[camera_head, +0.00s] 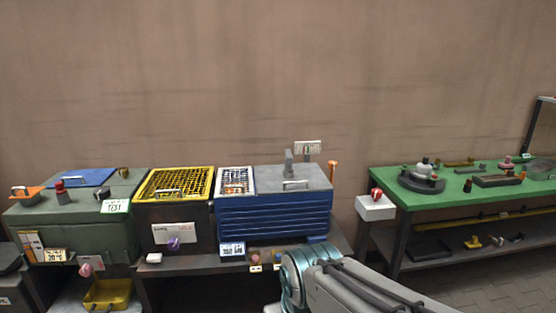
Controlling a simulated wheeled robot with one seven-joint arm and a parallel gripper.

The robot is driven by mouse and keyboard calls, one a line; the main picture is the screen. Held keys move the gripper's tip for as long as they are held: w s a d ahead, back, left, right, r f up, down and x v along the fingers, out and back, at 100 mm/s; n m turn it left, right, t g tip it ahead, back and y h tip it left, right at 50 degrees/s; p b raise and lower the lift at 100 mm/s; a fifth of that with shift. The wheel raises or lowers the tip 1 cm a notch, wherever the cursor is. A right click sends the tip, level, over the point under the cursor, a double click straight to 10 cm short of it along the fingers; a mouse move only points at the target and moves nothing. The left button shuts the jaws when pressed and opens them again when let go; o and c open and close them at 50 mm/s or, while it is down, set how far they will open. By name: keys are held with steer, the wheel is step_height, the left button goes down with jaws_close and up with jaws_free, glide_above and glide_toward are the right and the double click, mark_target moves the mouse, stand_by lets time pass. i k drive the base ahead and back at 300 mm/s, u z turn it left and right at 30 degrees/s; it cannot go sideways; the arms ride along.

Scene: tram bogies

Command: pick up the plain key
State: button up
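I cannot make out a plain key anywhere in this view; small items on the benches are too small to identify. Part of my arm, grey with a teal joint, reaches in from the bottom right of centre. My gripper itself is not in view. My arm hides part of the front edge of the left bench and what lies below it.
A dark bench (200,266) carries a green box (75,220), a yellow mesh basket (176,184) and a blue ribbed unit (272,220). A green-topped table (440,197) at right holds a round dark fixture (422,183) and small parts. Floor (480,280) shows at lower right.

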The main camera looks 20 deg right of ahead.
mark_target(287, 172)
steer(key=z, duration=0.6)
steer(key=i, duration=1.5)
steer(key=z, duration=0.15)
